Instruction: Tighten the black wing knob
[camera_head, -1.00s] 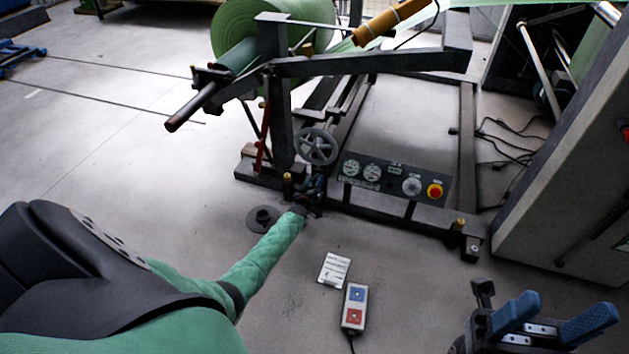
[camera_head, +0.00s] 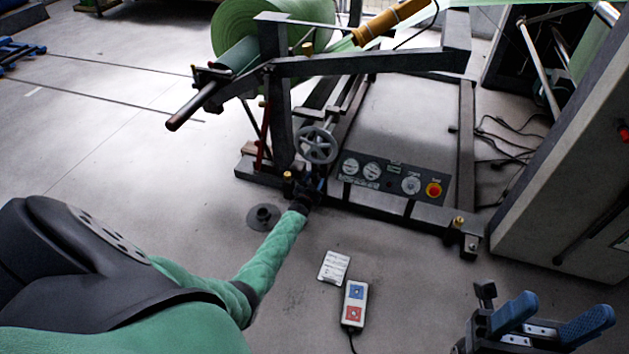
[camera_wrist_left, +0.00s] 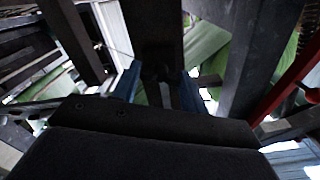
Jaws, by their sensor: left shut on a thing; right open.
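My left gripper (camera_head: 316,186) is at the base of the unwind stand, just below the grey handwheel (camera_head: 317,145). In the left wrist view its two blue fingers (camera_wrist_left: 160,90) are shut on a dark part between them, which I take to be the black wing knob (camera_wrist_left: 157,72). The knob is too dark to make out its wings or how far it is turned. In the head view the hand hides it. My right gripper (camera_head: 553,318) is open and empty at the lower right, away from the stand.
A control panel (camera_head: 393,178) with gauges and a red button sits right of the handwheel. A green roll (camera_head: 234,28) hangs above. A round black base (camera_head: 263,217), a white card (camera_head: 334,267) and a pendant (camera_head: 355,305) are on the floor, with bare floor around them.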

